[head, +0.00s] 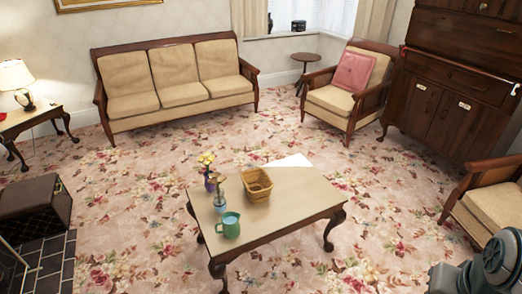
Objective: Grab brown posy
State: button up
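A low wooden coffee table (290,207) stands on the flowered carpet in the middle of the head view. On its left end a light blue vase (221,202) holds a small tan-brown flower head (220,177), which looks like the brown posy. Just behind it a purple vase (210,184) holds yellow flowers (206,159). The posy overlaps the purple vase in the view. A grey part of my arm shows at the bottom right, well apart from the table. My gripper's fingers do not show.
A teal mug (230,225) stands close in front of the blue vase. A wicker basket (257,185) and white paper (293,161) are to the right. A sofa (180,93), armchairs and a dark cabinet (452,100) line the room. Carpet around the table is clear.

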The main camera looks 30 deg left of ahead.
aim_at(212, 181)
jog(key=u, duration=0.25)
jog(key=i, duration=1.7)
jog(key=u, duration=1.45)
jog(key=i, duration=0.85)
jog(key=u, duration=1.15)
jog(key=i, duration=0.3)
jog(key=u, duration=0.2)
